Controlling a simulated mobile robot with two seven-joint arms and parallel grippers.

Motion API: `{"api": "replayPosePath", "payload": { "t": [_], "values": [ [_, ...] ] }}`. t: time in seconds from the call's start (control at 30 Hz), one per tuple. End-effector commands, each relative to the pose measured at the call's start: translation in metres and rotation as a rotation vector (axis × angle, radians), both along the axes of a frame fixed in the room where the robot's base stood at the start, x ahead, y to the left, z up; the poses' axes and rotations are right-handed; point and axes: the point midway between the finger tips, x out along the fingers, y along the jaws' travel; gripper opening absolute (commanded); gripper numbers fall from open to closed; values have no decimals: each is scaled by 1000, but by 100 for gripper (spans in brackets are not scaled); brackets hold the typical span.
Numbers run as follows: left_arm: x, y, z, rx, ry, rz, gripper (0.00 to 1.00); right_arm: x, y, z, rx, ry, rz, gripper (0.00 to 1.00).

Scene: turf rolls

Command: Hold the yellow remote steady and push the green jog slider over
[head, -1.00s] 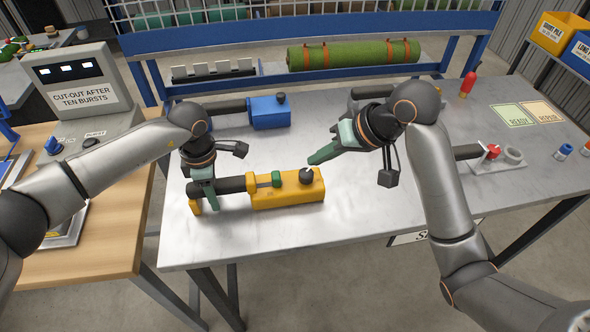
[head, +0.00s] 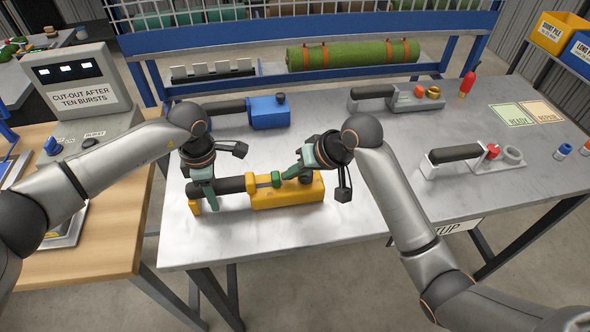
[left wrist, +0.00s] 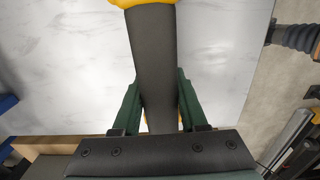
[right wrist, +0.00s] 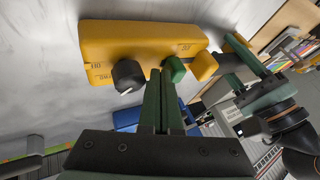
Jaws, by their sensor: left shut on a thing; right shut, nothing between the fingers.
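The yellow remote (head: 290,198) lies on the metal table, its black handle (head: 230,186) pointing left. It also shows in the right wrist view (right wrist: 140,42). My left gripper (head: 207,196) is shut around the handle; the left wrist view shows the handle (left wrist: 155,60) between the fingers. The green jog slider (head: 276,179) sits at the handle end of the yellow body; the right wrist view shows it (right wrist: 174,69) at my fingertips. My right gripper (head: 286,174) is shut and empty, its tips beside the slider, seemingly touching it. A black knob (right wrist: 128,76) stands next to the fingers.
A blue remote (head: 268,112) lies behind. Grey remotes lie at the back (head: 405,98) and at the right (head: 490,162).

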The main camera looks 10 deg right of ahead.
Motion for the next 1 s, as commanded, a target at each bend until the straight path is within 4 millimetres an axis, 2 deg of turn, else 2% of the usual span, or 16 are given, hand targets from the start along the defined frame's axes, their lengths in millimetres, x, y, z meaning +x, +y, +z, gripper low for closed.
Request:
{"api": "replayPosePath", "payload": {
  "t": [0.03,0.17,0.4,1.0],
  "values": [
    [-4,0,-6,4,12,-4,0,0,0,-1,0,0,0,0],
    [-4,0,-6,4,12,-4,0,0,3,0,1,0,0,0],
    [-4,0,-6,5,12,-4,0,0,31,1,2,-2,2,0],
    [-4,-1,-5,4,11,-6,0,-1,34,1,8,-2,6,0]
  ]
}}
